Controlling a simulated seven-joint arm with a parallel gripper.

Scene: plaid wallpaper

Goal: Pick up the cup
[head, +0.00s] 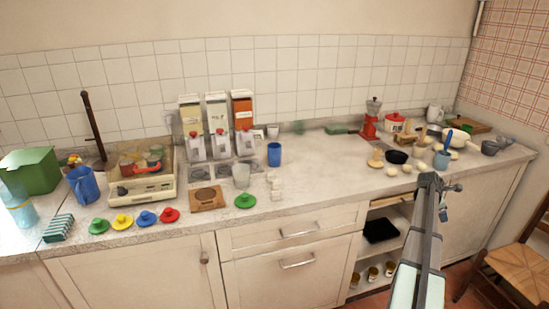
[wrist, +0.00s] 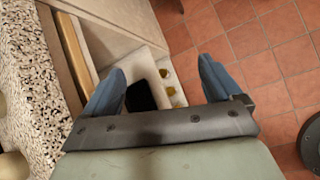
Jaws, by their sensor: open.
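Several cups stand on the counter in the head view, and I cannot tell which one the task means. A blue-grey cup (head: 442,160) stands at the right, with a white mug (head: 434,114) farther back. My gripper (wrist: 163,70) is open and empty in the wrist view. It is beside the counter's front edge, over the open shelves and tiled floor, apart from every cup.
A wooden chair (head: 515,260) stands at the right. The counter's middle front is fairly clear.

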